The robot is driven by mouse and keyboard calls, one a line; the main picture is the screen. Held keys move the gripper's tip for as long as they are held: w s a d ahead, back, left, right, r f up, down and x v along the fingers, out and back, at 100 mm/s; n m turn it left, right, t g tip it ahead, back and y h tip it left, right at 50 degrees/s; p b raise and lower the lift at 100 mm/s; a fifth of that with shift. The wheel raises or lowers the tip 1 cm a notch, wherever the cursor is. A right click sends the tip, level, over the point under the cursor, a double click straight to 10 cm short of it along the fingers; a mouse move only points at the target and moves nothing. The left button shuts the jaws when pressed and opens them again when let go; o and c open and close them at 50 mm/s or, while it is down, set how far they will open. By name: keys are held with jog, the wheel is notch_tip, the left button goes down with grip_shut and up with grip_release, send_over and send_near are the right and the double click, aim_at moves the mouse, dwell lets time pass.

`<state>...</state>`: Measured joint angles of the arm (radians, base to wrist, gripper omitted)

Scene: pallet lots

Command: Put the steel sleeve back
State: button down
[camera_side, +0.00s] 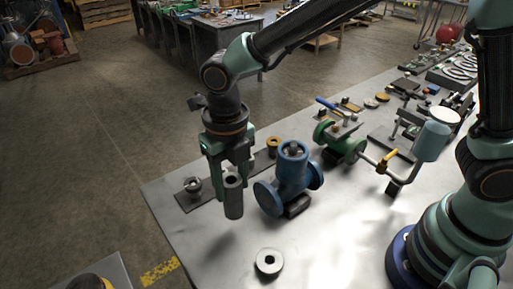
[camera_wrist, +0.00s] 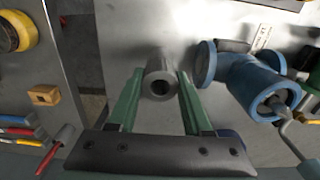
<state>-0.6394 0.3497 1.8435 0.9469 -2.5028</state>
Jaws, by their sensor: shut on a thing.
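The steel sleeve (camera_side: 233,199) is a dark grey upright tube with a round bore. My gripper (camera_side: 232,172) is shut on it from above. In the wrist view the sleeve (camera_wrist: 160,77) sits between the two green fingers of my gripper (camera_wrist: 160,82), and its open end faces the camera. The sleeve appears to be held over the metal table, in front of a dark flat strip (camera_side: 212,192). The gap under it is hard to judge. A steel ring-shaped piece (camera_side: 192,185) stands at the strip's left end, and a brass one (camera_side: 273,143) stands farther right.
A blue flanged valve (camera_side: 290,182) stands close to the right of the sleeve. A green valve (camera_side: 338,143) is behind it. A pale ring with a dark hole (camera_side: 269,262) lies on the table (camera_side: 325,225) in front. The table's left edge is near.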

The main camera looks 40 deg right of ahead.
jog(key=shift+f, duration=3.15)
jog(key=shift+c, duration=1.7)
grip_release()
jog(key=shift+f, duration=0.1)
